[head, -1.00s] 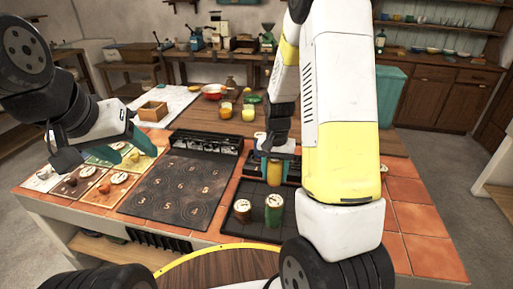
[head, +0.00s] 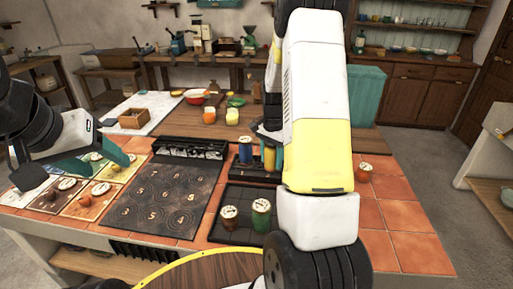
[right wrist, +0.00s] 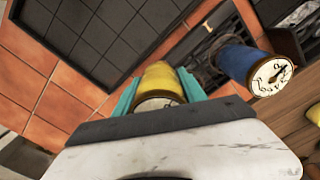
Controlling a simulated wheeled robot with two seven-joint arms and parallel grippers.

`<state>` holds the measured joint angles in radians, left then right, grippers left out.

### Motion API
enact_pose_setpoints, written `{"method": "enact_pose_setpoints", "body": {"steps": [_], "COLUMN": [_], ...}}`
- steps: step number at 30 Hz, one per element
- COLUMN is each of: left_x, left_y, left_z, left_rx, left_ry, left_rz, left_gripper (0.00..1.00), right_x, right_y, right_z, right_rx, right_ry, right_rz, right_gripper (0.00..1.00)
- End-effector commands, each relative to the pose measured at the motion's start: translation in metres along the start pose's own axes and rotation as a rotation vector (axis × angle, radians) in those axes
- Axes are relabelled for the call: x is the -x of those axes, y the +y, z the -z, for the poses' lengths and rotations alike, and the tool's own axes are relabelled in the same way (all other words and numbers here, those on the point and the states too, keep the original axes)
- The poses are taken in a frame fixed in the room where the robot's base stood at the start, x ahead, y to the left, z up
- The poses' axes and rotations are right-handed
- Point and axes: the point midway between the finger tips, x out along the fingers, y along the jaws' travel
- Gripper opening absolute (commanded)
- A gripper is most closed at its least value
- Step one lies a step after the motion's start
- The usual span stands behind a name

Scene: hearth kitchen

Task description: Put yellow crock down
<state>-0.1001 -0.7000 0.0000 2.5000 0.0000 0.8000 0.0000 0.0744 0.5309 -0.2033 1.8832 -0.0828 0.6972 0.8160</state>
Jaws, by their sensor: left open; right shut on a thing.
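The yellow crock (head: 269,158) is between the teal fingers of my right gripper (head: 267,150), just right of the blue crock (head: 245,150). In the right wrist view the yellow crock (right wrist: 161,80) sits between both teal fingers (right wrist: 162,92), its pale dial-like lid partly hidden by the gripper. The blue crock (right wrist: 240,66) stands beside it, apart. Both show at the dark rack (head: 232,171) behind the gridded tray; I cannot tell whether the yellow crock's base touches anything. My left gripper (head: 112,158) is open and empty above the coloured tiles at the left.
A brown crock (head: 229,217) and a green crock (head: 261,214) stand on the dark gridded tray (head: 237,194). A reddish crock (head: 364,172) stands on the tiles at right. A dark numbered board (head: 160,193) lies left of the tray. My right arm hides part of the counter.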

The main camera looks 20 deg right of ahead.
Motion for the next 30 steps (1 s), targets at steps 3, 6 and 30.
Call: {"method": "enact_pose_setpoints", "body": {"steps": [3,6,30], "left_x": [0.0,0.0,0.0], "left_y": [0.0,0.0,0.0], "left_z": [0.0,0.0,0.0], "left_rx": [0.0,0.0,0.0], "left_ry": [0.0,0.0,0.0], "left_rz": [0.0,0.0,0.0], "left_gripper": [0.57,0.57,0.57], "right_x": [-0.004,-0.005,-0.042], "right_y": [-0.02,-0.033,-0.048], "right_z": [0.025,0.041,0.06], "right_rx": [0.0,0.001,0.003], "right_ry": [0.001,0.001,0.001], "right_rz": [0.001,0.001,0.001], "right_gripper": [0.0,0.0,0.0]}}
